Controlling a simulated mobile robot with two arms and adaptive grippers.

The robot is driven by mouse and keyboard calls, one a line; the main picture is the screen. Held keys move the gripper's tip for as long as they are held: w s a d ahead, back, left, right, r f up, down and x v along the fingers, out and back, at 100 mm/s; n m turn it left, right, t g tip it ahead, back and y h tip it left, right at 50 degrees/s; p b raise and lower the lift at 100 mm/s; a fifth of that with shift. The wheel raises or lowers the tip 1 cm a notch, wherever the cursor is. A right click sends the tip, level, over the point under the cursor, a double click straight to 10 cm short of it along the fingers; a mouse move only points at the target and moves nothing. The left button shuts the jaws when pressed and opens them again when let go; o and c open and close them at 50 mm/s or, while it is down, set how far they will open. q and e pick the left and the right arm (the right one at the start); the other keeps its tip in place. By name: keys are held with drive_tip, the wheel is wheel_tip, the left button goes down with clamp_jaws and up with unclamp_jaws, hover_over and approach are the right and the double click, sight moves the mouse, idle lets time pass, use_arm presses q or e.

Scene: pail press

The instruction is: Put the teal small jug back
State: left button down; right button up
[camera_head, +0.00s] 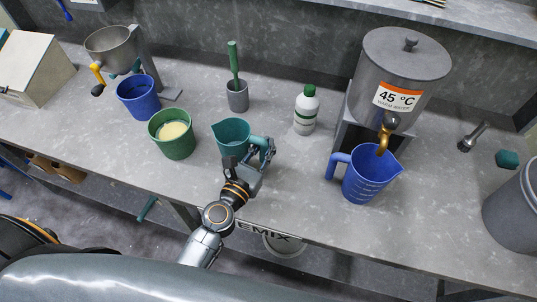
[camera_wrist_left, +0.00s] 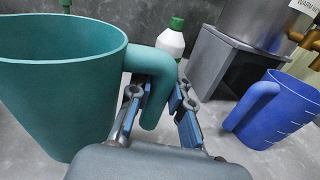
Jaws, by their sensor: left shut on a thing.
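The teal small jug (camera_head: 232,135) stands upright near the middle of the grey counter, between the green pail and the white bottle. It fills the left side of the left wrist view (camera_wrist_left: 62,85), with its handle pointing right. My left gripper (camera_head: 264,152) is on the handle at the jug's right side. In the left wrist view its blue-padded fingers (camera_wrist_left: 163,103) are on either side of the handle. I cannot tell whether the jug's base touches the counter. My right gripper is not in view.
A green pail (camera_head: 172,140) with yellowish contents and a blue pail (camera_head: 138,101) stand to the left. A white bottle (camera_head: 305,112) with a green cap stands behind right. A blue jug (camera_head: 369,177) stands under the water heater's tap (camera_head: 384,142). A grey cup (camera_head: 237,97) holds a green-handled tool.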

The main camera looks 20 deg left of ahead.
use_arm(q)
drive_tip(key=f+b, duration=0.1)
drive_tip(key=f, duration=0.1)
drive_tip(key=w+f+b, duration=0.1)
drive_tip(key=f+b, duration=0.1)
drive_tip(key=w+f+b, duration=0.1)
drive_tip(key=f, duration=0.1)
drive_tip(key=shift+w+f, duration=0.1)
drive_tip(key=shift+w, duration=0.15)
drive_tip(key=c, duration=1.8)
unclamp_jaws()
drive_tip(key=shift+f, duration=0.1)
drive_tip(key=o, duration=0.6)
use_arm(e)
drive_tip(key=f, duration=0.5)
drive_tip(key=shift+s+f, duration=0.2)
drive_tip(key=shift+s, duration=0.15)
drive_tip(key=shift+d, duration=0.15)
